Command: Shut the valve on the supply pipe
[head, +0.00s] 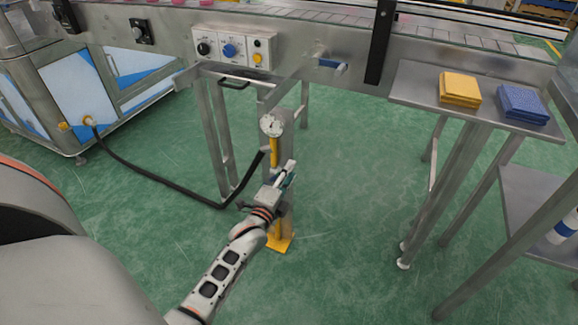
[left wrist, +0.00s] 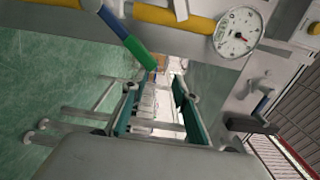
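The supply pipe is a yellow upright (head: 274,152) with a round gauge (head: 271,124) on top and a yellow foot (head: 280,243) on the floor. In the left wrist view the yellow pipe (left wrist: 172,20) runs across the top, with the gauge (left wrist: 238,32) at its right. A lever (left wrist: 140,53), blue near the pipe and green at its end, slants from it towards my gripper. My left gripper (head: 284,175) is in front of the pipe below the gauge. In the left wrist view its fingers (left wrist: 157,88) are apart, with the lever's end just beyond the tips. My right gripper is not in view.
A black hose (head: 150,182) runs from the blue-white cabinet (head: 70,90) to the pipe. Above are a control panel (head: 232,48) and a blue handle (head: 333,65). A side shelf (head: 415,88) holds yellow and blue cloths.

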